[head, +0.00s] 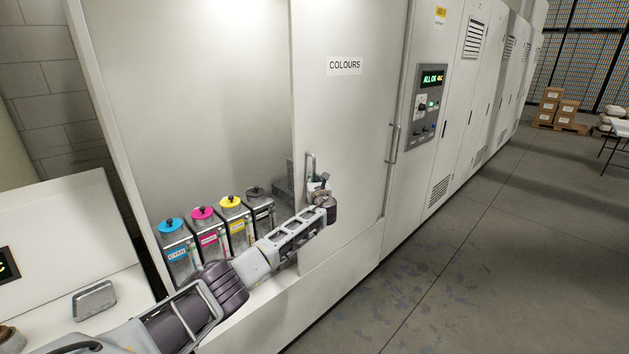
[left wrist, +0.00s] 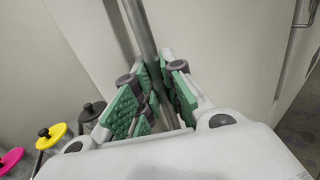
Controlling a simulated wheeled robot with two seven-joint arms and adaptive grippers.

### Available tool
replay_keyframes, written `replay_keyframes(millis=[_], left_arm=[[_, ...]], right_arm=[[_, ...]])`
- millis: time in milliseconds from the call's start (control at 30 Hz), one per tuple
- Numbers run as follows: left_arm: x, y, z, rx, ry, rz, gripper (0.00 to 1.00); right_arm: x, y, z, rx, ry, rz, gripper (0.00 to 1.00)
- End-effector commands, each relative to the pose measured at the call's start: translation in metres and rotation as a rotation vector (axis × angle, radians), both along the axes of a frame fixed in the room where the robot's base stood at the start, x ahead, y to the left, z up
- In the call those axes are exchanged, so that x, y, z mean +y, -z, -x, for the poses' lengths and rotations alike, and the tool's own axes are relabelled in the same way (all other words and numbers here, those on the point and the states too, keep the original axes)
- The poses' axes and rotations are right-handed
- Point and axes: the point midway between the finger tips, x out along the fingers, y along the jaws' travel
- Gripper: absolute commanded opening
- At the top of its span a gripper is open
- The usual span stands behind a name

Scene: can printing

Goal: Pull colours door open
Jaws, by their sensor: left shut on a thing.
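The colours door (head: 347,120) is a pale panel labelled COLOURS in the head view. To its left the cabinet is open and shows its inside. The door's handle is a vertical metal bar (left wrist: 143,30) in the left wrist view, and its upper part shows in the head view (head: 310,163). My left gripper (head: 320,184) is at the handle, its green pads (left wrist: 155,98) on both sides of the bar. It is shut on the handle. My right gripper is not in view.
Several ink canisters, cyan (head: 177,251), magenta (head: 209,235), yellow (head: 236,223) and black (head: 260,209), stand inside the open cabinet. A second handle (head: 392,143) and a control panel (head: 428,103) are to the right. The floor (head: 440,260) in front is clear.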

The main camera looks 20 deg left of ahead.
Motion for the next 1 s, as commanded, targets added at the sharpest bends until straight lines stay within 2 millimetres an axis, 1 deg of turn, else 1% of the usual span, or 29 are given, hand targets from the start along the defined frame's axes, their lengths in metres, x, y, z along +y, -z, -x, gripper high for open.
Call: replay_keyframes(millis=[367, 400, 567, 767, 867, 1000], left_arm=[[0.0010, -0.0005, 0.0002, 0.000, -0.002, -0.001, 0.00], [0.0011, -0.0005, 0.0001, 0.000, -0.002, -0.001, 0.14], [0.0008, -0.0001, 0.0002, 0.001, -0.002, -0.001, 0.34], [0.0003, 0.0006, 0.0002, 0.001, -0.001, 0.000, 0.34], [0.0002, 0.0007, 0.0002, 0.001, -0.001, 0.000, 0.34], [-0.0005, 0.0009, 0.0012, 0.001, -0.001, 0.001, 0.34]], right_arm=[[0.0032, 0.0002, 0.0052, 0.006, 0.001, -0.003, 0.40], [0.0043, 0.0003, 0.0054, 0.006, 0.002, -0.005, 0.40], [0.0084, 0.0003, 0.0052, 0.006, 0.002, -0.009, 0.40], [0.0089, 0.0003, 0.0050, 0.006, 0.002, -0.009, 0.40], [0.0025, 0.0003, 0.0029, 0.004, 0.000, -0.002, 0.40], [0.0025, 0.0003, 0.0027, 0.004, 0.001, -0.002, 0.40]])
